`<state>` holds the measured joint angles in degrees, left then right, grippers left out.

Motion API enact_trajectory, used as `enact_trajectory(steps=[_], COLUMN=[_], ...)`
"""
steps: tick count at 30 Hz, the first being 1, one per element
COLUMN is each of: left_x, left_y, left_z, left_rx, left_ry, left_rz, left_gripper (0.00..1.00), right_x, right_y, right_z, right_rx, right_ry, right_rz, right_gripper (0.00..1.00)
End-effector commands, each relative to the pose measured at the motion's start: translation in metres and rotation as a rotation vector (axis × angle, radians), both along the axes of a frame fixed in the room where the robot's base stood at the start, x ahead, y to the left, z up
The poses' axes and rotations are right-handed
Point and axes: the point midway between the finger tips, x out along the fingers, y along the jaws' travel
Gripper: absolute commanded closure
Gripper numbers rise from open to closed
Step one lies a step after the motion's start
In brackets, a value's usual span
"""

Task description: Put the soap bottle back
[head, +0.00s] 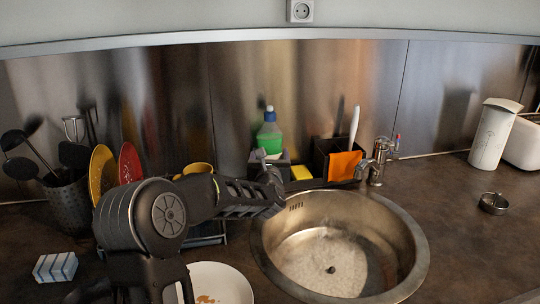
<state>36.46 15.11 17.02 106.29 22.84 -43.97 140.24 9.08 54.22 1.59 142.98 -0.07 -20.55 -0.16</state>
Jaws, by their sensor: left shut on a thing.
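The soap bottle (269,136), with green liquid and a blue cap, stands upright behind the sink near the metal back wall. My left gripper (268,164) reaches in from the lower left and is shut on the bottle's lower part. The gripper and a dark caddy (284,160) hide the bottle's base, so I cannot tell whether it rests inside the caddy or just above it. My right gripper is not in view.
A yellow sponge (300,173) and a dark holder (323,158) with an orange cloth (343,165) stand right of the bottle. The faucet (376,164) rises behind the round sink (416,265). A dish rack with plates is left; a white plate (222,284) lies in front.

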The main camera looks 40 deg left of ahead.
Motion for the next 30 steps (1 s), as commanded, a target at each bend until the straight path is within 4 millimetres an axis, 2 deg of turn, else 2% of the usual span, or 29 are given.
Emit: enact_trajectory(steps=[8,9,16,23,28,30], left_x=[0.0004,0.0002,0.0001,0.0001,0.0002,-0.0058], left_y=[-0.0001,-0.0003,-0.0002,-0.0002,-0.0001,-0.0052], left_z=[-0.0016,-0.0021,-0.0020,-0.0019,0.0030,0.0002], left_rx=[0.003,0.000,0.000,0.000,-0.001,0.000], left_ry=[-0.004,0.000,0.000,0.000,0.001,0.000], left_rz=[0.000,0.000,0.000,0.000,0.000,-0.001], left_gripper=[0.96,0.25,0.06,0.06,0.06,0.06], right_x=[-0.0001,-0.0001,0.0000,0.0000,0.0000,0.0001], right_y=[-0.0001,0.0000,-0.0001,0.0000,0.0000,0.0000], right_z=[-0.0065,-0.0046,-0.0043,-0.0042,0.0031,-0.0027], right_rx=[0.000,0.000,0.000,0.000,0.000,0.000], right_ry=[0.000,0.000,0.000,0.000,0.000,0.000], right_rz=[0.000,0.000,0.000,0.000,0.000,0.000], right_gripper=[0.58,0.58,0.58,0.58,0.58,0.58])
